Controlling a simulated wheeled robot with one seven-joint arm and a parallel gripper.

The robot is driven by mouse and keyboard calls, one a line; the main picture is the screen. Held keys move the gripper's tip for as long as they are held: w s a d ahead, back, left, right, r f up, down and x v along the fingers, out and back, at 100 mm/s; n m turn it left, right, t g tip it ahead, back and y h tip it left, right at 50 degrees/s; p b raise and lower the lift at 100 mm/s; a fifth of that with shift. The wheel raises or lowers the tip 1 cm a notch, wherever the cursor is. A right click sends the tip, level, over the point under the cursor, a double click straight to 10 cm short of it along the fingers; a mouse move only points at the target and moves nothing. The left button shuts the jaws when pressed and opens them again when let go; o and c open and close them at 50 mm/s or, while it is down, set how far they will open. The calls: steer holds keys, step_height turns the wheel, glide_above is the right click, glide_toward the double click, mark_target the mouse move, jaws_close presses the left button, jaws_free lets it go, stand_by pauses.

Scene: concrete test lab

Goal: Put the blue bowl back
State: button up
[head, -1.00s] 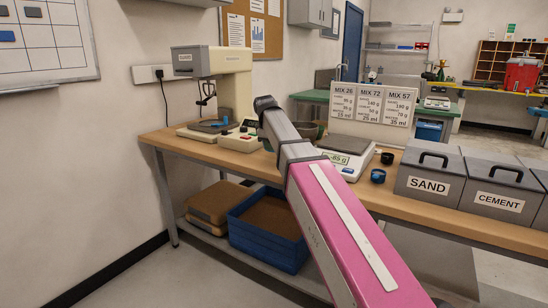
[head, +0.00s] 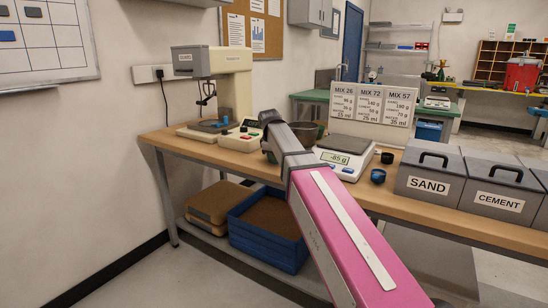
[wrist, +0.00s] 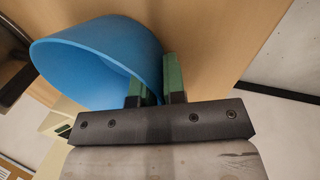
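The blue bowl (wrist: 95,55) fills the upper left of the wrist view, with its open side toward the gripper. My gripper (wrist: 160,80) is shut on its wall at the rim. One green-lined finger is inside the bowl and the other is outside. Behind it is the wooden bench top (wrist: 205,35); I cannot tell if the bowl touches it. In the head view my arm hides the gripper and the bowl. The scale (head: 345,157) on the bench has no bowl on its visible plate and reads about -85 g.
A beige mixer (head: 235,85) stands at the bench's left end. A dark bowl (head: 321,130) is behind my arm. The mix sign (head: 371,105) stands behind the scale.

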steer(key=shift+o, duration=1.2)
steer(key=v, duration=1.2)
steer(key=shift+r, duration=0.2)
